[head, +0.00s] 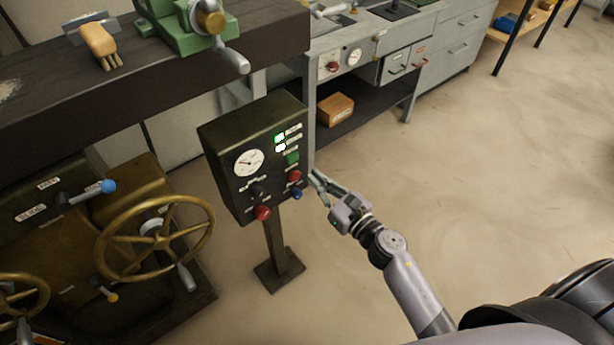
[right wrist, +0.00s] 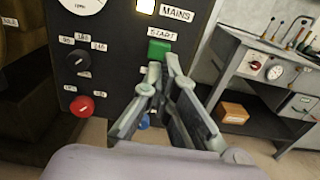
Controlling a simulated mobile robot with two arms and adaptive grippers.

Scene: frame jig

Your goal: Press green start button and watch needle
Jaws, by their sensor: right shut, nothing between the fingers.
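The green start button (head: 292,158) is on the front of a dark control box (head: 233,192) on a post. In the right wrist view the green button (right wrist: 159,47) sits under a START label. My right gripper (head: 316,181) is shut and empty at the box's right edge. In the right wrist view its fingertips (right wrist: 163,66) appear just below the button; I cannot tell whether they touch it. The round white gauge (head: 249,162) has a thin needle, too small to read exactly. Only the gauge's lower part (right wrist: 84,4) shows in the right wrist view. My left gripper is not in view.
A green lamp (head: 279,137) and a white lamp (head: 281,147) glow above the button. A red knob (head: 262,213), another red button (head: 295,176) and a blue one (head: 296,193) sit lower. A brass handwheel machine (head: 155,238) stands left. Floor at right is clear.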

